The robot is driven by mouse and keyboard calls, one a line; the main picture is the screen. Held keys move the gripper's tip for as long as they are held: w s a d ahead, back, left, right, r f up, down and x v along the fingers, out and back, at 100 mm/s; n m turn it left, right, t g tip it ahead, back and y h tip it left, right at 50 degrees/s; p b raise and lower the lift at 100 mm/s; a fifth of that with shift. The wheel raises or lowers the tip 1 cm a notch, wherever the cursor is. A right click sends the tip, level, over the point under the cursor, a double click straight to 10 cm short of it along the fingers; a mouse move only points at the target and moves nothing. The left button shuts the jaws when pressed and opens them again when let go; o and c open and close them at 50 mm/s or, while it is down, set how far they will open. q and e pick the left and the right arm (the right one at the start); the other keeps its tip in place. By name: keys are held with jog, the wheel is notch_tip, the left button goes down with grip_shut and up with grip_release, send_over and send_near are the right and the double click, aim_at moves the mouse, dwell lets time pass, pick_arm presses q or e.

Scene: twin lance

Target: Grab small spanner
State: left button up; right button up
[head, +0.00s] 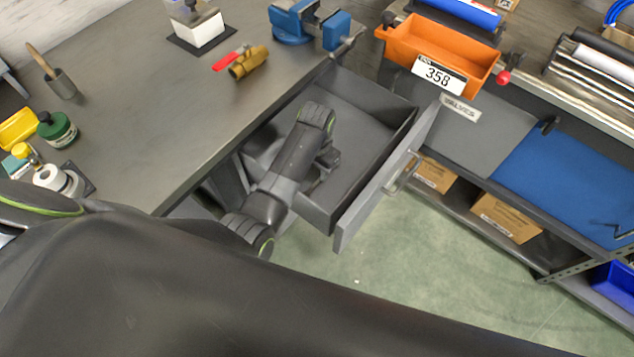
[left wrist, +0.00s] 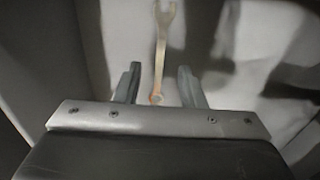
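The small spanner (left wrist: 160,50) shows in the left wrist view, lying in the open drawer with its open-jaw end away from me and its ring end near my fingers. My left gripper (left wrist: 158,84) is open, with one finger on each side of the spanner's near part. I cannot tell whether a finger touches it. In the head view my left arm reaches down into the drawer (head: 365,140), and my left gripper (head: 325,165) is partly hidden by the arm. The spanner is hidden in the head view. My right gripper is not in view.
The drawer's front panel (head: 385,185) and side walls stand close around my arm. The workbench (head: 170,90) above holds a blue vise (head: 295,22) and a brass valve with a red handle (head: 248,64). An orange bin (head: 440,45) stands behind the drawer.

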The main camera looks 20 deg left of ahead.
aim_at(316, 183)
pick_arm(q)
jog(key=shift+f+b, duration=0.4)
jog(key=shift+f, duration=2.25)
jog(key=shift+f, duration=0.1)
grip_shut()
